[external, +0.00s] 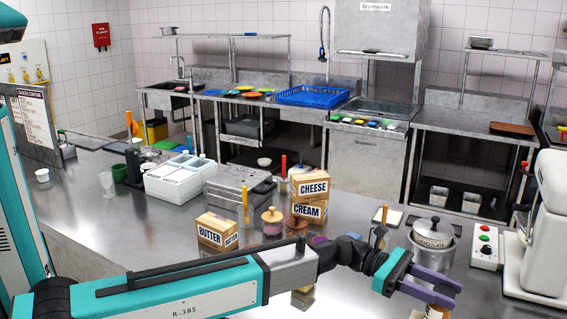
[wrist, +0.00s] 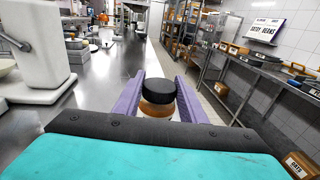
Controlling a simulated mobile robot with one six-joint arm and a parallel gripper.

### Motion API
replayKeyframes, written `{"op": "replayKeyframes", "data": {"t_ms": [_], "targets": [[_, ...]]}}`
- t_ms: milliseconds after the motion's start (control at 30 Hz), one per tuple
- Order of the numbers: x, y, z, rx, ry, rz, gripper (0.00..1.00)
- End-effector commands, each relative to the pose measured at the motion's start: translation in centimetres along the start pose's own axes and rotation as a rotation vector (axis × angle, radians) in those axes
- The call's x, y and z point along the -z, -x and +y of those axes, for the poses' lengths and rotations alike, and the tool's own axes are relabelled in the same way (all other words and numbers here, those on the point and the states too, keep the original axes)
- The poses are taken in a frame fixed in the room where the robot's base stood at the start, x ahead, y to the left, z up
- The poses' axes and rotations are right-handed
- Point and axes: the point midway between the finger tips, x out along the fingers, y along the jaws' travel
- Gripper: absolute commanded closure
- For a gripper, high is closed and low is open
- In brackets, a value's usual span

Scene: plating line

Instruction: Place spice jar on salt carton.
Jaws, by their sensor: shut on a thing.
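The spice jar (wrist: 158,97), with a black lid and orange-brown contents, stands between the two purple fingers of my gripper (wrist: 159,88) in the wrist view. My gripper is shut on it. In the external view my gripper (external: 433,286) is at the lower right, over the steel counter's near side. A small brown and white object (external: 436,311) shows below the fingers, cut by the bottom edge; I cannot tell whether it is the jar. I cannot make out a salt carton in either view.
Left of my gripper are a butter carton (external: 217,231), a cream carton (external: 309,208) and a cheese carton (external: 309,184). A white machine (external: 540,225) and a button box (external: 485,247) are to the right.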

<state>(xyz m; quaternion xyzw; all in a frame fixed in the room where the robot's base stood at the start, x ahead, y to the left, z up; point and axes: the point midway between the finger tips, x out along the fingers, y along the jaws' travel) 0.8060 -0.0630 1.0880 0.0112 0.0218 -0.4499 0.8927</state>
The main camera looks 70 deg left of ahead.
Motion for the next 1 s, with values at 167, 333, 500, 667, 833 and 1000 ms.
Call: {"op": "replayKeyframes", "data": {"t_ms": [167,333,500,667,833,1000], "targets": [[0.2,0.0,0.0,0.000,0.000,0.000,0.49],[0.2,0.0,0.0,0.000,0.000,0.000,0.44],[0.1,0.0,0.0,0.000,0.000,0.000,0.44],[0.0,0.3,0.0,-0.001,0.000,0.000,0.44],[0.1,1.9,0.0,-0.001,-0.001,-0.001,0.44],[0.2,4.2,-0.1,-0.002,-0.001,-0.001,0.44]]}}
